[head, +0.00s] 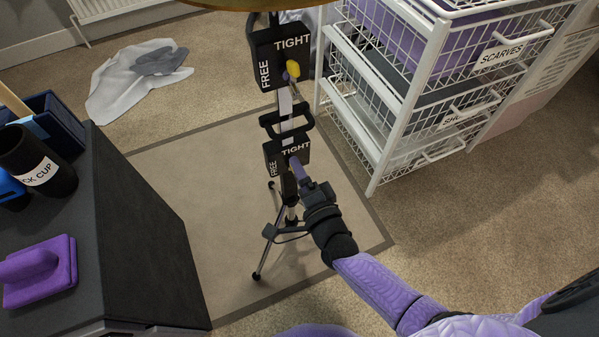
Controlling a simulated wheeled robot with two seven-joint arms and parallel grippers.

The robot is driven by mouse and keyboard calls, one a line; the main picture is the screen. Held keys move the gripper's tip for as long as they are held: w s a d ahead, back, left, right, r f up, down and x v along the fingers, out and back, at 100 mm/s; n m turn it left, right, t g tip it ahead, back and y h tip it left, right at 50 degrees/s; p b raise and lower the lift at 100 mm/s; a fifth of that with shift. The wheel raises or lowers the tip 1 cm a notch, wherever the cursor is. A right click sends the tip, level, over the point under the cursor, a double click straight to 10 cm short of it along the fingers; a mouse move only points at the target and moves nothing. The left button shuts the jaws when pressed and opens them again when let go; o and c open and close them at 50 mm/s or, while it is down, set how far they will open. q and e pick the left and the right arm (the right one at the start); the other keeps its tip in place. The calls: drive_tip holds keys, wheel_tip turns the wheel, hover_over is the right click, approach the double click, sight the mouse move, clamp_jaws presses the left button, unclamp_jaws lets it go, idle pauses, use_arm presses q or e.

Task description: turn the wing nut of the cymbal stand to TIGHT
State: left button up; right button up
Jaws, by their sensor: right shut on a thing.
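The cymbal stand (285,110) rises in the middle of the head view, its round brass cymbal (255,3) cut off at the top. Its upper black plate (268,60) reads FREE and TIGHT and carries a yellow knob (292,68). Its lower black plate (271,153) has the same words. A narrow purple wing nut (298,170) slants down from below the word TIGHT on the lower plate. My right gripper (302,184) reaches in from the lower right and is shut on this purple wing nut. The fingertips are partly hidden. My left gripper is out of view.
The stand's tripod is on a beige mat (165,160). A white wire drawer unit (375,120) stands close at the right. A dark cabinet (150,240) with a cup (35,160) and purple block (40,272) stands at the left. A grey cloth (115,85) lies behind.

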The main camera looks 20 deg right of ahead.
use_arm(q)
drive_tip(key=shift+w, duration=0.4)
use_arm(e)
drive_tip(key=shift+f+m, duration=0.15)
drive_tip(key=shift+m, duration=0.35)
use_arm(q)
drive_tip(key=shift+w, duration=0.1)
use_arm(e)
drive_tip(key=o, duration=1)
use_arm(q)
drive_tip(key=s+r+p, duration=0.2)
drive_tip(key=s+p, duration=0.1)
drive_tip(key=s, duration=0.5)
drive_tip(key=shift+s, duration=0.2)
use_arm(e)
drive_tip(key=shift+o, duration=0.2)
drive_tip(key=s, duration=1)
drive_tip(key=shift+d, duration=0.15)
